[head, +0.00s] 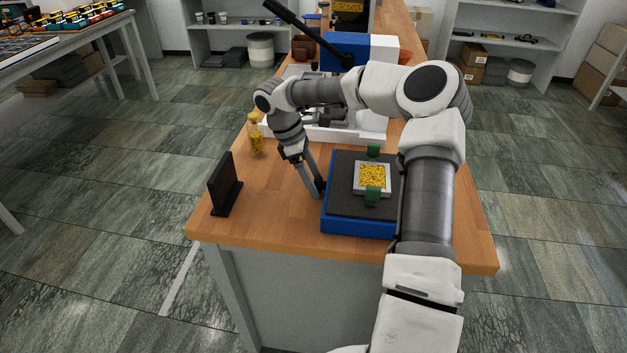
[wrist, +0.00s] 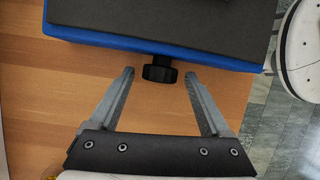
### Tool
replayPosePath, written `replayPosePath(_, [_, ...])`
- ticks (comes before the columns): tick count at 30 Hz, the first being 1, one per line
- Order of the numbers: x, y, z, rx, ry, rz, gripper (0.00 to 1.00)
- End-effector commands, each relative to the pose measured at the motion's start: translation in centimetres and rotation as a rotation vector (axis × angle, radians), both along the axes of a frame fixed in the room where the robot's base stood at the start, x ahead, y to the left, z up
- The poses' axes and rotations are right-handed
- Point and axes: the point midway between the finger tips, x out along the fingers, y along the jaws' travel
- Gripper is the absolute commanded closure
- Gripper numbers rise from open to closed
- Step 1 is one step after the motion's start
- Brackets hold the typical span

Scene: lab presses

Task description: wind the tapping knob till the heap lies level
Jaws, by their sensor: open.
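The tapping knob (wrist: 158,69) is a black ridged knob on the side of the blue tapping base (wrist: 100,37). In the wrist view it sits just beyond and between my open fingertips, with no finger seen touching it. My gripper (wrist: 159,76) is open and empty; in the head view my gripper (head: 319,191) points down at the left side of the blue base (head: 358,228). The yellow granular heap (head: 372,178) lies in a pale square tray (head: 358,191) on the dark top, between two green clamps. Its surface height is hard to judge.
A black upright plate on a foot (head: 223,185) stands at the table's left edge. A jar with yellow contents (head: 256,138) stands behind it. A press with a blue and white body (head: 345,50) and black lever is farther back. The wooden table is clear at front left.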

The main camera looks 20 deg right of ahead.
Motion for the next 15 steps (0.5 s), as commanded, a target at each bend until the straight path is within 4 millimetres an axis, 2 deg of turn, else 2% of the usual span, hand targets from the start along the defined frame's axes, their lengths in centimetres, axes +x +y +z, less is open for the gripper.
replayPosePath(7, [-0.02,-0.03,-0.08,0.000,0.000,0.000,0.19])
replayPosePath(8, [-0.02,-0.03,-0.08,0.000,0.000,0.000,0.22])
replayPosePath(15, [-0.02,-0.02,-0.07,0.000,0.000,0.000,0.65])
